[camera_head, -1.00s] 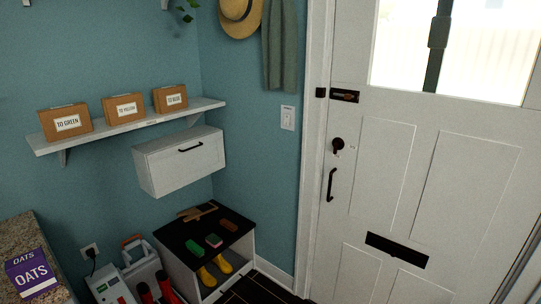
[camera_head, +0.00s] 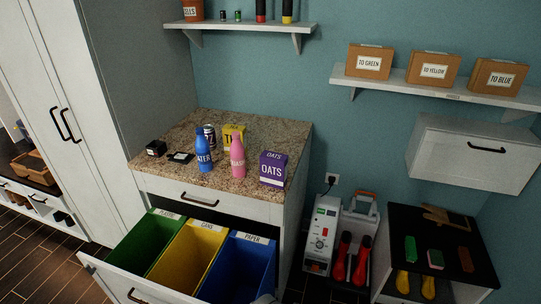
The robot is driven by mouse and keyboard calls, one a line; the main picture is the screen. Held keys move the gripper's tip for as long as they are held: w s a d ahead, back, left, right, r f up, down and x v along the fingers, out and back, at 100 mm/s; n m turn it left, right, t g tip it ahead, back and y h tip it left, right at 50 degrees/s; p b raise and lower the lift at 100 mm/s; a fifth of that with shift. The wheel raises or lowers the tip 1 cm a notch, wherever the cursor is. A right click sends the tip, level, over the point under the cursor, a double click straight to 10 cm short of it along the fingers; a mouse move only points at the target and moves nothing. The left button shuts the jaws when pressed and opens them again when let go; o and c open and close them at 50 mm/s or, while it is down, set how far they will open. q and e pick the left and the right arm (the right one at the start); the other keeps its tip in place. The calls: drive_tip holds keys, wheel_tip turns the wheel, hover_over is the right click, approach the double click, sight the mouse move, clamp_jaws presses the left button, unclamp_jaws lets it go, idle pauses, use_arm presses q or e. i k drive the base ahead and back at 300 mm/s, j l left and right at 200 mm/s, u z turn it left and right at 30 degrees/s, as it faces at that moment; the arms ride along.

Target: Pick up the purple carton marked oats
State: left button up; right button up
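The purple carton marked oats (camera_head: 273,169) stands upright on the right front part of the speckled countertop (camera_head: 262,126). Its front and top both show white OATS lettering, and nothing covers it. A pink bottle (camera_head: 237,158) stands just to its left, apart from it. Neither of my grippers shows clearly in the view.
A blue bottle (camera_head: 204,150), a yellow box (camera_head: 234,132), a dark can (camera_head: 209,132) and small black items share the counter. Below, a pulled-out drawer with green, yellow and blue bins (camera_head: 240,268) juts forward. A boot-cleaning machine (camera_head: 323,235) stands to the right.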

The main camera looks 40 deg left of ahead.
sight(273, 166)
drive_tip(key=i+u, duration=0.1)
drive_tip(key=u, duration=0.3)
drive_tip(key=i+l+u, duration=0.15)
drive_tip(key=u, duration=0.2)
drive_tip(key=i+l+u, duration=0.1)
drive_tip(key=u, duration=0.3)
drive_tip(key=i+l+u, duration=0.1)
drive_tip(key=u, duration=0.25)
drive_tip(key=i+l+u, duration=0.1)
drive_tip(key=l+u, duration=0.15)
drive_tip(key=u, duration=0.15)
drive_tip(key=i+l+u, duration=0.1)
drive_tip(key=l+u, duration=0.15)
drive_tip(key=u, duration=0.15)
drive_tip(key=l+u, duration=0.25)
drive_tip(key=u, duration=0.15)
